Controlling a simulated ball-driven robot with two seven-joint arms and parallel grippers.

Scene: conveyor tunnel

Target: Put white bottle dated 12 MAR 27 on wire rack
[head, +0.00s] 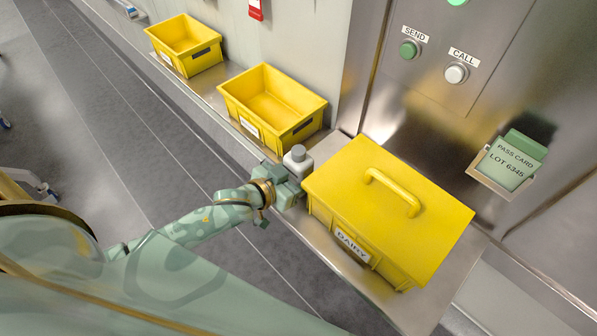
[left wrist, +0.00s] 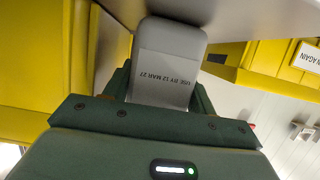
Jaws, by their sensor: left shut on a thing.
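My left gripper (head: 294,178) is shut on a white bottle (head: 298,160) with a grey cap, beside the left corner of the closed yellow DAIRY box. In the left wrist view the bottle (left wrist: 168,62) is between the two dark green fingers of the gripper (left wrist: 160,92). Its upside-down print appears to read USE BY 12 MAR 27. The bottle's lower part is hidden in the head view, and I cannot tell whether it touches the ledge. I see no wire rack in either view. My right gripper is not in view.
The lidded DAIRY box (head: 400,210) stands on a metal ledge (head: 330,148). Two open yellow crates (head: 290,120) (head: 196,60) stand farther back along it. A steel wall holds SEND (head: 408,50) and CALL (head: 456,73) buttons and a green pass card (head: 512,160).

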